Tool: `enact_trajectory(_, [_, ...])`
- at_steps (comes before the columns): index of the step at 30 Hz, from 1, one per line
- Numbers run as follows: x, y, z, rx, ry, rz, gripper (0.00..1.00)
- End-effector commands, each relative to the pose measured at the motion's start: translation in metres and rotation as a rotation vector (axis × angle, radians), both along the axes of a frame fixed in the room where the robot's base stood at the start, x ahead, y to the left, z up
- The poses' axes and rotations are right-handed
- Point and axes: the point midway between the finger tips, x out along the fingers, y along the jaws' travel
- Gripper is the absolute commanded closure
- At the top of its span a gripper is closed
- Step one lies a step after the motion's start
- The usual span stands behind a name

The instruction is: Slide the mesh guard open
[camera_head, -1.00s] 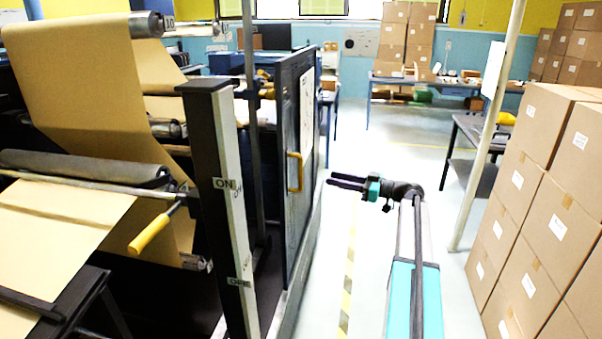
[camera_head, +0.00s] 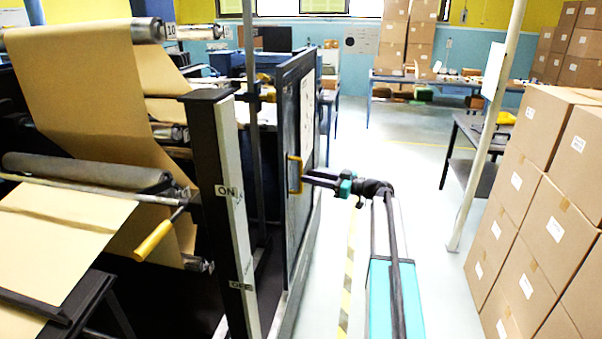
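The mesh guard (camera_head: 306,130) is a dark-framed panel standing upright on the right side of the kraft roll machine, with a white sheet on its face. Its yellow handle (camera_head: 294,175) is a vertical bar on the near part of the panel. My gripper (camera_head: 307,179) reaches in from the right, level with the handle, its dark fingertips at or very close to the bar. The view is too small to tell whether the fingers are around the handle or closed on it.
A yellow-gripped lever (camera_head: 155,240) sticks out of the machine. Stacked cartons (camera_head: 540,220) and a pale pole (camera_head: 487,140) stand right. Clear floor (camera_head: 400,160) lies between.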

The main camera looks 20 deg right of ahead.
Motion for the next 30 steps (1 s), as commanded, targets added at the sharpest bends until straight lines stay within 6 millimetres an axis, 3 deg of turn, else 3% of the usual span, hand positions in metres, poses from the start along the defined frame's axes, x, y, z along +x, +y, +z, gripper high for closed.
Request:
enact_trajectory(9, [0.029, 0.025, 0.001, 0.001, 0.001, 0.001, 0.69])
enact_trajectory(23, [0.034, 0.031, 0.000, 0.000, 0.000, 0.000, 0.69])
enact_trajectory(28, [0.034, 0.030, 0.000, 0.000, 0.000, 0.000, 0.98])
enact_trajectory(30, [0.034, 0.030, 0.000, 0.000, 0.000, 0.000, 1.00])
